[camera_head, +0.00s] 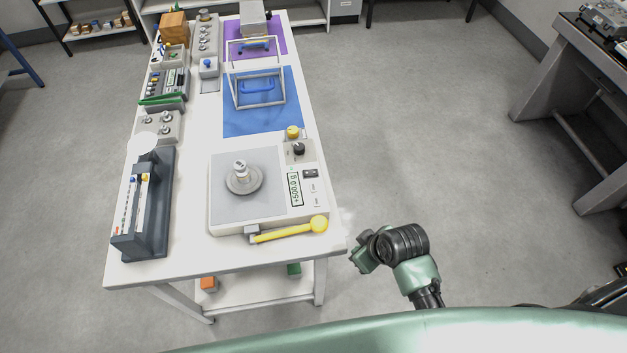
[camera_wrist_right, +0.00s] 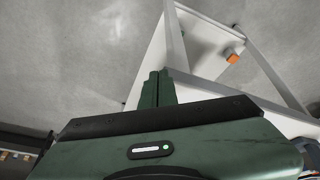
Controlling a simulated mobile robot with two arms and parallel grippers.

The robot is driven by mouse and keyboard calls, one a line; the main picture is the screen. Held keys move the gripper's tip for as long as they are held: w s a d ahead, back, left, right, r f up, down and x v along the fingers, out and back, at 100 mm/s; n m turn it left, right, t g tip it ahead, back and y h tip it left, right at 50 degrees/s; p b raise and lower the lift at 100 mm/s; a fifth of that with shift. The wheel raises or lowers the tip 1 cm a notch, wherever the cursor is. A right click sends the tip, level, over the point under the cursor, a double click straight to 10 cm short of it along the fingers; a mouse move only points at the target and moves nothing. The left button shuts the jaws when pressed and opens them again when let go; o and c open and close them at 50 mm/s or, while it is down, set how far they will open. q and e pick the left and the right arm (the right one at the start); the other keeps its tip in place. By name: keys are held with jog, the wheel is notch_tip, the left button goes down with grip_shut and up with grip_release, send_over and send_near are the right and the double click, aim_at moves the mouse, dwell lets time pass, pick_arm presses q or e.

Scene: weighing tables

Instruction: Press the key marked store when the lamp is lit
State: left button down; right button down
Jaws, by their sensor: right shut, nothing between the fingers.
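A weighing scale (camera_head: 222,227) with a grey pan plate stands near the front of the white table. A metal weight (camera_head: 241,180) sits on a round dish on it. Its digital display (camera_head: 294,189) shows digits, sideways to me. Beside the display are a dark key (camera_head: 310,173) and two light keys (camera_head: 313,188); their markings are too small to read. A tiny pale green spot by the display may be the lamp; I cannot tell if it is lit. My right gripper (camera_head: 361,260) is off the table's front right corner, shut and empty. Its closed fingers (camera_wrist_right: 157,88) show in the right wrist view. My left gripper is out of view.
A yellow-headed tool (camera_head: 290,231) lies along the scale's front edge. A yellow knob (camera_head: 293,132) and a black knob (camera_head: 299,149) stand behind the display. A dark balance instrument (camera_head: 158,215) stands at left. Open floor lies right of the table.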

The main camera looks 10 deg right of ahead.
jog(key=w+a+r+n+t+y+p, duration=0.1)
jog(key=w+a+r+n, duration=0.1)
jog(key=w+r+n, duration=0.4)
jog(key=w+a+r+n+t+y, duration=0.1)
jog(key=w+a+r+y, duration=0.2)
jog(key=w, duration=0.4)
notch_tip(320, 180, up, 6)
jog(key=n, duration=0.4)
send_over(317, 189)
jog(key=shift+w+a+r+t, duration=0.1)
jog(key=shift+r+t, duration=0.05)
jog(key=shift+t, duration=0.25)
notch_tip(317, 189, down, 8)
jog(key=b, duration=0.7)
jog(key=shift+f, duration=0.45)
jog(key=shift+f+b, duration=0.35)
jog(key=shift+f, duration=0.05)
